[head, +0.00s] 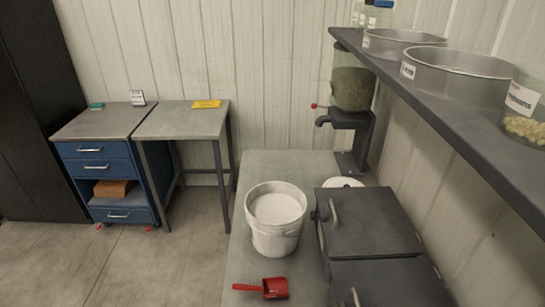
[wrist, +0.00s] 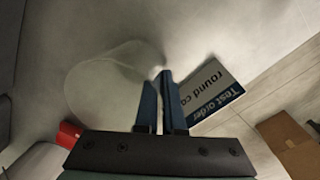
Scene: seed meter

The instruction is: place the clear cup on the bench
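In the wrist view the clear cup (wrist: 100,85) is a faint see-through outline with a round rim, left of my fingers. My gripper (wrist: 160,80) has its two dark blue fingers close together, with the cup's near wall between the tips. It appears shut on that wall. How far the cup is from the grey surface behind it is hard to tell. In the head view I make out neither the cup nor my gripper. The grey bench (head: 300,165) runs along the right wall, with bare surface behind the bucket.
A white bucket (head: 275,220), a red scoop (head: 266,288) and dark lidded boxes (head: 370,222) occupy the bench. A shelf (head: 440,95) overhangs its right side. A blue drawer cabinet (head: 105,170) and a small table (head: 180,120) stand left. The wrist view shows a "Test order" card (wrist: 210,92).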

